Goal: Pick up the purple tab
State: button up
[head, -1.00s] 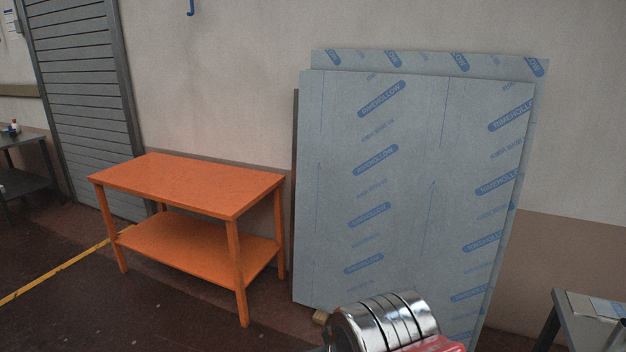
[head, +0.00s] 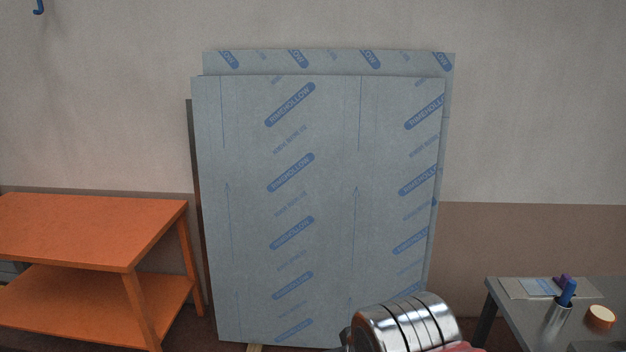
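A small dark purple thing (head: 563,280) shows on the grey table (head: 590,329) at the lower right. It is at the back of the table, on or beside a pale sheet, and partly hidden by a blue-topped item. It is too small to tell whether it is the purple tab. Only a shiny ringed part of my arm, with some red, shows at the bottom. My gripper is not in view.
On the grey table are a pale sheet (head: 515,288), a metal cup (head: 557,314) holding a blue item (head: 568,291), and an orange-and-cream round thing (head: 601,317). Large film-wrapped panels (head: 320,210) lean on the wall. An orange table (head: 85,230) stands left.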

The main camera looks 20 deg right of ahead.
aim_at(561, 282)
jog(key=z, duration=0.4)
jog(key=i, duration=0.6)
jog(key=z, duration=0.85)
jog(key=i, duration=1.45)
jog(key=z, duration=0.35)
